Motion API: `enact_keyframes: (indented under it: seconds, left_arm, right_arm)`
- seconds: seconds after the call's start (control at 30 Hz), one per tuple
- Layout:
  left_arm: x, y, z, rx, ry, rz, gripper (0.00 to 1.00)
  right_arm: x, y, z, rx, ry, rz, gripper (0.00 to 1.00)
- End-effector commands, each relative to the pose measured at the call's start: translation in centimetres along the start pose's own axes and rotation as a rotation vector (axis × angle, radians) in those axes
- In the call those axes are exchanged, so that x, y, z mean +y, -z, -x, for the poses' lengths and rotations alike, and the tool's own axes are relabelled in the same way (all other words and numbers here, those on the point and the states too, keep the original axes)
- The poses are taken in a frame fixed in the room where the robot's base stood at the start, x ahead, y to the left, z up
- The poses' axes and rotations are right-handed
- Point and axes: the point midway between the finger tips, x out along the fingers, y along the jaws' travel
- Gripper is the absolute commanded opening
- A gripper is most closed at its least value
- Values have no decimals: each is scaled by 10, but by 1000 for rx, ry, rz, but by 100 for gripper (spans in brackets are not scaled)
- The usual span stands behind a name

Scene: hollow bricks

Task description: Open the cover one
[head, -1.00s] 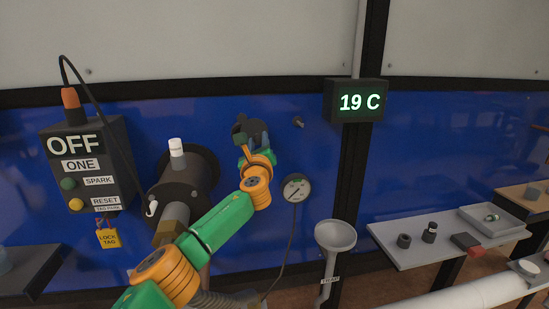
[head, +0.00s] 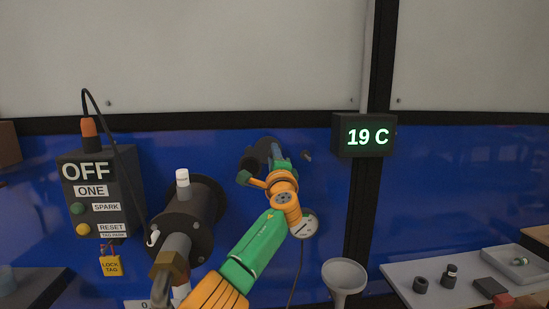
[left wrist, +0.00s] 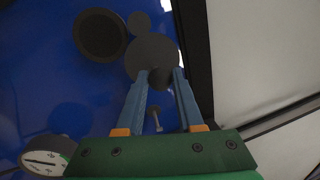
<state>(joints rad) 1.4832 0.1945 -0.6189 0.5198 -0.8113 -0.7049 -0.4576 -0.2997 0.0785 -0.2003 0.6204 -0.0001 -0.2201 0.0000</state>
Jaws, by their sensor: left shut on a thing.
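The cover is a dark round disc (left wrist: 146,50) with a knob, on the blue wall in the left wrist view. In the head view it shows partly (head: 268,146) behind my arm. My left gripper (left wrist: 162,75) has its two blue fingers shut on the cover's knob; in the head view the fingers (head: 278,153) are partly hidden. A dark round opening (left wrist: 100,35) lies beside the cover, largely clear of it in the left wrist view. It shows just left of the cover in the head view (head: 250,163). My right gripper is out of view.
A control box (head: 98,190) reading OFF and ONE hangs at left. A dark cylinder with a white cap (head: 182,178) juts out near my arm. A gauge (head: 305,224), a peg (head: 306,155), a 19 C display (head: 364,135) and a funnel (head: 344,277) are nearby.

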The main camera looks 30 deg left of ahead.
Motion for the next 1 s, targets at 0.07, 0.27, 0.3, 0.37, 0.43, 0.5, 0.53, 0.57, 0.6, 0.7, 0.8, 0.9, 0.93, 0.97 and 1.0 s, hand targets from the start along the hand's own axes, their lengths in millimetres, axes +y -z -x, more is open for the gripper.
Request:
enact_keyframes:
  seconds: [0.07,0.27,0.3,0.37,0.43,0.5,0.53,0.57,0.6,0.7,0.8,0.9,0.93,0.97,1.0]
  left_arm:
    - [-8,-1,-1,-7,0,43,0]
    - [-12,-3,-2,-25,-3,136,0]
    - [-12,-3,-2,-28,-4,149,0]
    - [-13,-4,-2,-32,-5,164,0]
    - [-13,-4,-3,-35,-5,179,0]
    - [-13,-4,-3,-37,-5,189,0]
    - [-13,-4,-3,-37,-6,193,0]
    - [-13,-4,-3,-38,-6,196,0]
    - [-13,-4,-3,-38,-6,199,0]
    - [-13,-4,-2,-39,-6,201,0]
    - [-12,-4,-2,-39,-6,201,0]
    - [-12,-4,-2,-39,-7,201,0]
    - [-12,-4,-2,-39,-7,201,0]
    - [-12,-4,-2,-39,-7,201,0]
    - [-12,-4,-2,-39,-7,201,42]
  right_arm:
    - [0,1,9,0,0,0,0]
    - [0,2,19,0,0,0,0]
    - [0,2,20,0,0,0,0]
    - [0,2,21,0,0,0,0]
    - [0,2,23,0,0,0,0]
    - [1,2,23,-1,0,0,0]
    - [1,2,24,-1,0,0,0]
    - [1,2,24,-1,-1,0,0]
    - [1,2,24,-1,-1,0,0]
    - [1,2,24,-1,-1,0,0]
    - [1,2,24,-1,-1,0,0]
    - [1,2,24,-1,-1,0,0]
    - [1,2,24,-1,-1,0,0]
    - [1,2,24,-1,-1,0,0]
    - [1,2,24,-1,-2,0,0]
